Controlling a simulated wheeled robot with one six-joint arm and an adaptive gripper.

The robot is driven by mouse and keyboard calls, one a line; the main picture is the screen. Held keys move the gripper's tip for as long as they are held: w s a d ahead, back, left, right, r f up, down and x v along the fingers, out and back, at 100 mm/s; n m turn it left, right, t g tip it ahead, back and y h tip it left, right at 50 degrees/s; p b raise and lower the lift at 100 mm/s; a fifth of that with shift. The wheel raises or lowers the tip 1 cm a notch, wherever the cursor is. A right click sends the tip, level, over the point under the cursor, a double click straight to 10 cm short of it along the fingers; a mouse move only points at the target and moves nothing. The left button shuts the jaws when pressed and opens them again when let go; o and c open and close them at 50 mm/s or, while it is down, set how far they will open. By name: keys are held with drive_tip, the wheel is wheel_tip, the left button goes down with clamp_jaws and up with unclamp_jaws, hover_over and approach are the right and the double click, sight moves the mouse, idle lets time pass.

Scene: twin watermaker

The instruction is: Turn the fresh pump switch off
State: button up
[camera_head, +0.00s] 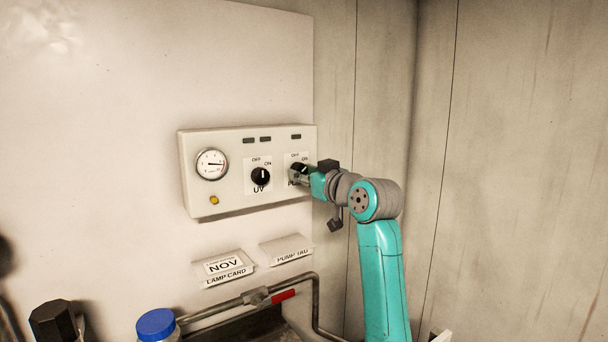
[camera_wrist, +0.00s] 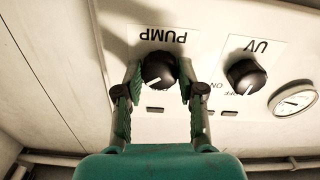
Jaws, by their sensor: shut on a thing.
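The fresh pump switch is a round black knob (camera_wrist: 158,69) on the plate marked PUMP, at the right end of the white control panel (camera_head: 228,190). In the wrist view the panel appears upside down. My gripper (camera_wrist: 159,74) is shut on the knob, one green finger on each side of it. The knob's white pointer line slants down and a little left in that view. In the head view my gripper (camera_head: 301,175) covers most of the knob and part of its label, so I cannot tell its exact setting there.
A similar black UV knob (camera_head: 261,176) sits beside it, with a round gauge (camera_head: 212,164) further left. Below are a lamp card (camera_head: 225,267), a pump tag (camera_head: 287,250), and a pipe with a red handle (camera_head: 282,295). A blue-capped bottle (camera_head: 156,324) stands lower left.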

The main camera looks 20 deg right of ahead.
drive_tip(key=n, duration=1)
drive_tip(key=shift+n, duration=0.4)
idle(0.4)
drive_tip(key=o, duration=1.1)
drive_tip(key=shift+o, duration=0.2)
drive_tip(key=v, duration=1.2)
